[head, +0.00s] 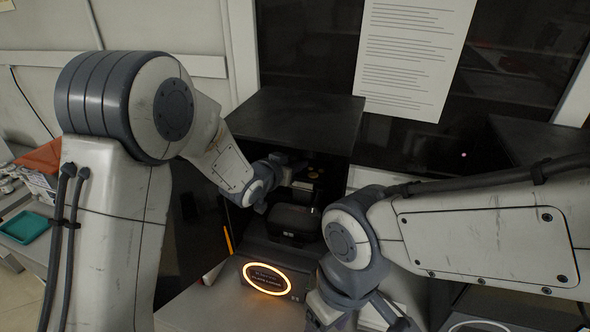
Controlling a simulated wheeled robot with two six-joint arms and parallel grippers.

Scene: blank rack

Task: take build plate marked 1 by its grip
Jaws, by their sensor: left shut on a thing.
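My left gripper (285,162) reaches into the dark open-fronted rack (300,108), under its black top. It is shut on a build plate, but its fingertips and the plate are small, dark and mostly hidden by the wrist. I cannot make out the plate's grip or a number 1. My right gripper (357,315) is low in front, pointing down and cut by the bottom edge; its jaws do not show clearly.
A dark boxy object (293,222) sits in the rack's opening. Below it is a unit with a glowing orange oval display (267,278). A teal tray (22,227) lies at far left. A printed sheet (413,55) hangs behind. My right forearm crosses the right side.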

